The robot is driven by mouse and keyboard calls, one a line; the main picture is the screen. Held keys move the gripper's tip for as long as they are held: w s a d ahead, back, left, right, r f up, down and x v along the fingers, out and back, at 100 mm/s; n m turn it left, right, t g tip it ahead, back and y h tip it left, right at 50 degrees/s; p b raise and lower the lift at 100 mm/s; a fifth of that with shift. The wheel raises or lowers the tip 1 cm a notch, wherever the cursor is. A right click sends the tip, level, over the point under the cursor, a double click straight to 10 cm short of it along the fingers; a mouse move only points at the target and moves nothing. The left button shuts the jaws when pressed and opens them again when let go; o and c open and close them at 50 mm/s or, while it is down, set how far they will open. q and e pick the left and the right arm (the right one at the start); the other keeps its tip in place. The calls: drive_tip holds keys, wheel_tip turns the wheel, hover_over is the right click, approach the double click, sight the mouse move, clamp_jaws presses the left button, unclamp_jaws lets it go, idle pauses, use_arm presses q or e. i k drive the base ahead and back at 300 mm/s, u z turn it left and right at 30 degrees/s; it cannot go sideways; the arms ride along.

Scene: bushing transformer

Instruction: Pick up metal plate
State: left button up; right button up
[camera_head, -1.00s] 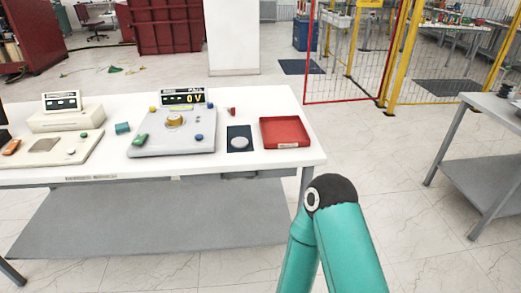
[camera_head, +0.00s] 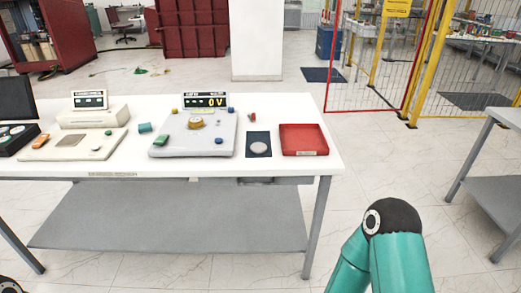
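A round silver metal disc (camera_head: 258,148) lies on a small dark blue mat (camera_head: 258,137) on the white table (camera_head: 262,182). It sits between the grey device and a red tray. A teal link of my arm rises at the bottom right, in front of and apart from the table. Neither gripper is in view.
The grey device (camera_head: 190,148) has a display reading 0 V. The red tray (camera_head: 303,139) stands near the table's right end. Another table (camera_head: 503,119) stands at the right, with free floor between.

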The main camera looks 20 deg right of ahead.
sight(256, 148)
drive_tip(key=u, duration=0.05)
drive_tip(key=i, duration=1)
drive_tip(key=z, duration=0.05)
